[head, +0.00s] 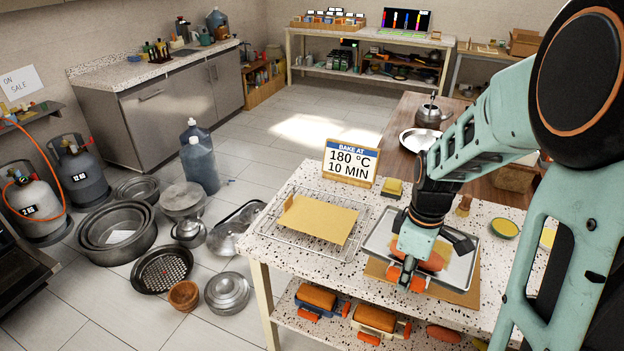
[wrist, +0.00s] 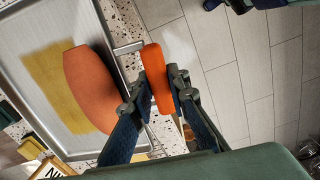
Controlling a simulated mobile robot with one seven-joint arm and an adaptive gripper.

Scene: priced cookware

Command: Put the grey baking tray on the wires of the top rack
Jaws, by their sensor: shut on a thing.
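The grey baking tray (head: 462,264) lies on the right part of the speckled worktop, over a brown board (head: 470,296). My gripper (head: 411,272) reaches down at the tray's near edge. In the wrist view, the tray (wrist: 40,40) fills the left side. The rack's far left wires are bare.
A sign reading 180 °C, 10 MIN (head: 351,162) stands behind the rack, beside a small yellow block (head: 392,188). Pots (head: 115,226) stand on the floor.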

